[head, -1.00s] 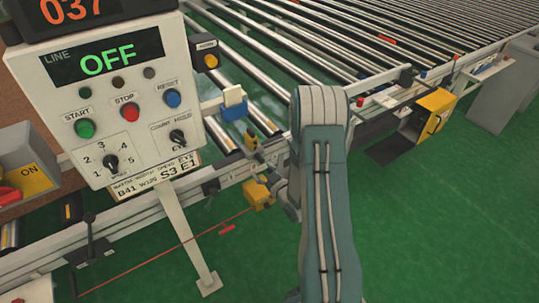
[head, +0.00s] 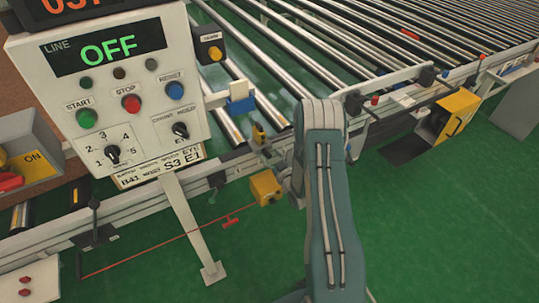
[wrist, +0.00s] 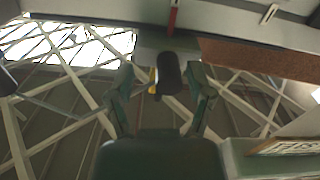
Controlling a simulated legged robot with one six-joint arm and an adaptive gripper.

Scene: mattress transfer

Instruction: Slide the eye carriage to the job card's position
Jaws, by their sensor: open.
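The job card (head: 158,172) below the control panel reads S3 E1, with smaller text partly blurred. A yellow box (head: 265,187) hangs at the near rail beside my arm; I cannot tell whether it is the eye carriage. A small yellow and black piece (head: 258,133) sits above it on the rail. In the wrist view my gripper (wrist: 160,76) is open, its two fingers on either side of a dark rounded knob (wrist: 168,76) with a yellow part (wrist: 152,82) behind it. In the head view my arm hides most of the gripper.
The control panel (head: 110,85) shows LINE OFF, with a leg (head: 195,225) standing left of my arm. A red cord (head: 150,250) runs low along the conveyor's near side. Another yellow box (head: 455,115) is at the right. Green floor is clear at lower right.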

